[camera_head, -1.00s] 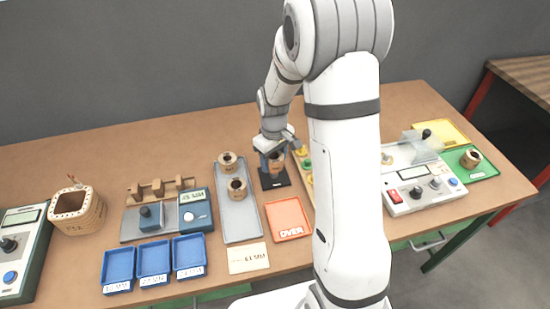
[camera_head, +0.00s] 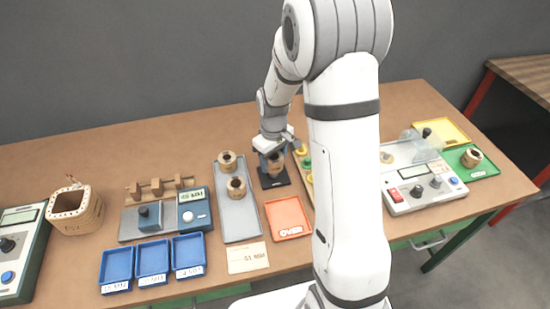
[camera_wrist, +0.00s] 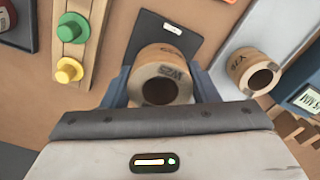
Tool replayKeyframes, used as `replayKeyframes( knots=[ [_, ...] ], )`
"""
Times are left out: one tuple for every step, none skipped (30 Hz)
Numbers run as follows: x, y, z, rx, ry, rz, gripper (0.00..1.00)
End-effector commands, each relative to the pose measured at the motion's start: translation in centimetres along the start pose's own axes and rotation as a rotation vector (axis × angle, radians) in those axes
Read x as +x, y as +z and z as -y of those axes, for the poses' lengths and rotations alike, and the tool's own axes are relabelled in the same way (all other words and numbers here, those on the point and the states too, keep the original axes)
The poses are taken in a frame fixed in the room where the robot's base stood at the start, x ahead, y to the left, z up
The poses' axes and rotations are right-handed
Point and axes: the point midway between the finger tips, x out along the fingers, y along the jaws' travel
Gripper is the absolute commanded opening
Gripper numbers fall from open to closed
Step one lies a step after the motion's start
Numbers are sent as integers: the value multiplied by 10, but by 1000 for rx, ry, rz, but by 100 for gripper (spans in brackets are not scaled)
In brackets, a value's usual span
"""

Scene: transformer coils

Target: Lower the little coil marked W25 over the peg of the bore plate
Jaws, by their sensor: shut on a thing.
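The little coil (camera_wrist: 160,72) is a tan ring with a dark bore, and its upside-down marking looks like W25. My gripper (camera_wrist: 161,88) is shut on it, one finger on each side. The bore plate is a small black plate (camera_wrist: 150,34) with a white label, partly behind the coil in the wrist view. In the head view the coil (camera_head: 276,166) stands upright over the black plate (camera_head: 273,181), under my gripper (camera_head: 270,155). The peg is hidden, so I cannot tell whether the coil is around it.
A grey tray (camera_head: 240,222) with two similar coils stands left of the plate. A strip with yellow and green knobs (camera_wrist: 70,50) lies close on the other side. An orange tray (camera_head: 287,217) is in front. Blue bins (camera_head: 153,262) stand farther left.

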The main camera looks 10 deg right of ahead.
Motion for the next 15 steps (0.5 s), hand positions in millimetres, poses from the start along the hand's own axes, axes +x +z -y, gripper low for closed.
replayKeyframes(
  knots=[
    [3, 0, 0, 0, 0, 0, 28],
    [4, 0, 0, 0, 0, 0, 28],
    [6, 0, 0, 0, 0, 0, 28],
    [7, 0, 0, 0, 0, 0, 28],
    [8, 0, 0, 0, 0, 0, 28],
    [10, 0, 0, 0, 0, 0, 28],
    [10, 0, 0, -1, 0, 0, 28],
    [12, 0, 0, -1, 0, 0, 28],
    [13, 0, 0, -1, 0, 0, 28],
    [14, 0, 0, -1, 0, 0, 28],
    [15, 0, 0, -1, 0, 0, 28],
    [16, 0, 0, -1, 0, 0, 28],
    [18, 0, 0, -1, 0, 0, 28],
    [19, 0, 0, -1, 0, 0, 28],
    [20, 0, 0, -1, 0, 0, 28]
  ],
)
